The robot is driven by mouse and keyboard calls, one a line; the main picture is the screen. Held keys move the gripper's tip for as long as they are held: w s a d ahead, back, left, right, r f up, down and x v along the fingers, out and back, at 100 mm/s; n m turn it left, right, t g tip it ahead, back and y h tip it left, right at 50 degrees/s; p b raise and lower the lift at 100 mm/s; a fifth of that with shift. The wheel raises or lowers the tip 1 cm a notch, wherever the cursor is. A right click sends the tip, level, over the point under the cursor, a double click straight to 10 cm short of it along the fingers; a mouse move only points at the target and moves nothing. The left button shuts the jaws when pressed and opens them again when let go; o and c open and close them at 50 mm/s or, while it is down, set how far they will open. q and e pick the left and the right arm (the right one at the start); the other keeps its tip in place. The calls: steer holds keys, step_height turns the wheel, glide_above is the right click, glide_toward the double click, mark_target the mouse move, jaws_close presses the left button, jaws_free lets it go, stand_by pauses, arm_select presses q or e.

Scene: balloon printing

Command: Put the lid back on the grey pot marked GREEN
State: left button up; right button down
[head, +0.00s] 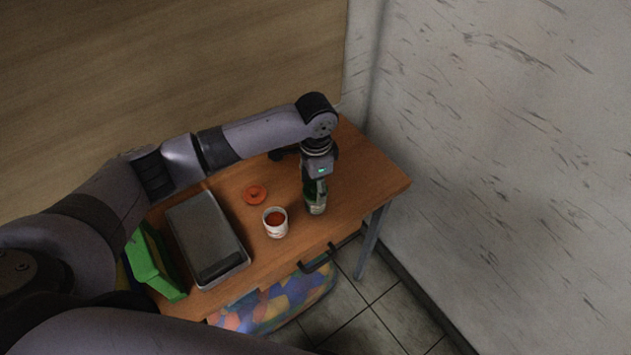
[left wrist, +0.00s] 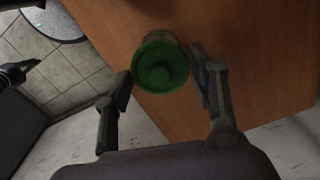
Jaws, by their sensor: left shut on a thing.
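My left gripper (head: 315,188) points down near the table's right end. In the left wrist view, its two fingers (left wrist: 163,78) stand either side of a green knobbed lid (left wrist: 162,71) and are shut on it. Green also shows beside the fingers in the head view. The grey pot (head: 318,209) shows just below the fingers, and its wall (left wrist: 157,37) shows past the lid. The lid is at the pot's mouth; I cannot tell whether it is seated or just above. No marking is readable.
A white pot (head: 277,230) with orange-red contents stands left of the gripper, with an orange lid (head: 255,195) behind it. A grey tray (head: 205,230) and a green object (head: 150,267) lie further left. A dark shape (left wrist: 14,76) at the wrist view's left edge may be my right gripper.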

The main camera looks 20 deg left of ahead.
arm_select(q)
steer(key=shift+p, duration=0.5)
stand_by(0.8)
steer(key=shift+f+p, duration=0.15)
steer(key=shift+p, duration=0.65)
stand_by(1.0)
stand_by(0.3)
steer(key=o, duration=0.8)
steer(key=shift+o, duration=0.3)
steer(key=o, duration=0.4)
